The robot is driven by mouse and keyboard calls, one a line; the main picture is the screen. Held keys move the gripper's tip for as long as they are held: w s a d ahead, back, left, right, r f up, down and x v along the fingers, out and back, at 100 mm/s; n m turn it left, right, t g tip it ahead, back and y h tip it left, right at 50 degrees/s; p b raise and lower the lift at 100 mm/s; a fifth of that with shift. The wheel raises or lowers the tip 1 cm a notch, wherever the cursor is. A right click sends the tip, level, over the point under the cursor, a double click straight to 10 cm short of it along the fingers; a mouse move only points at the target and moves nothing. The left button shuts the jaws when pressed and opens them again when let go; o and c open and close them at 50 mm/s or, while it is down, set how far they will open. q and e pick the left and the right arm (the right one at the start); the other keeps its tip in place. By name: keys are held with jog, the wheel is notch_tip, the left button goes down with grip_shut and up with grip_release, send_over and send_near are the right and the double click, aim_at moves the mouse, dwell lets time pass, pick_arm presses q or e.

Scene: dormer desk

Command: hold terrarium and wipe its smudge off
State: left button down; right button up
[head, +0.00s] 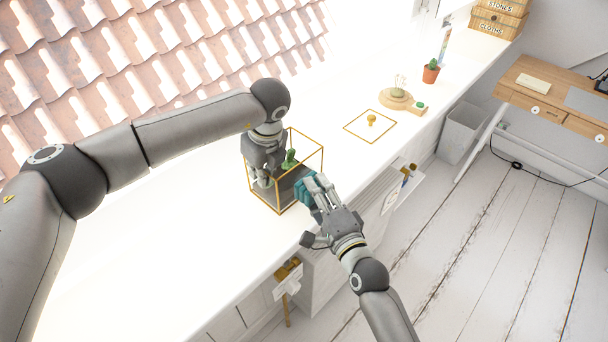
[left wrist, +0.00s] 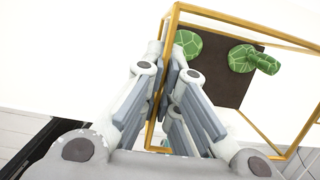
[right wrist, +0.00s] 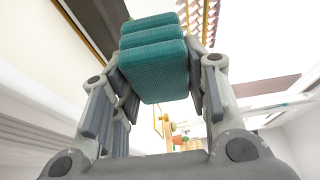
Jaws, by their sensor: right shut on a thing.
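The terrarium (head: 321,160) is a clear box with thin gold edges, standing near the desk's front edge. It has dark soil and green cacti inside, which also show in the left wrist view (left wrist: 243,58). My left gripper (head: 262,175) is at its left side; in the left wrist view its fingertips (left wrist: 172,62) are close together with a gold upright edge between them. My right gripper (head: 312,190) is shut on a folded teal cloth (right wrist: 155,60). The cloth (head: 305,191) is at the terrarium's right side; I cannot tell whether it touches. I cannot make out the smudge.
A gold-edged square with a knob (head: 371,125) lies flat on the white desk (head: 150,250) further right. A grey bin (head: 462,131) stands on the floor. The desk's left part is clear.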

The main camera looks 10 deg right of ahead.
jog(key=shift+w+a, duration=0.5)
jog(key=shift+w, duration=0.05)
jog(key=shift+w+d, duration=0.55)
jog(key=shift+d, duration=0.2)
jog(key=shift+w+d, duration=0.55)
jog(key=shift+d, duration=0.2)
jog(key=shift+a, duration=0.1)
jog(key=shift+a, duration=0.1)
jog(key=shift+s+a, duration=0.5)
jog(key=shift+a, duration=0.3)
jog(key=shift+s+a, duration=0.5)
jog(key=shift+a, duration=0.25)
jog(key=s+d, duration=0.4)
jog(key=s, duration=0.1)
jog(key=shift+s+d, duration=0.2)
jog(key=shift+d, duration=0.1)
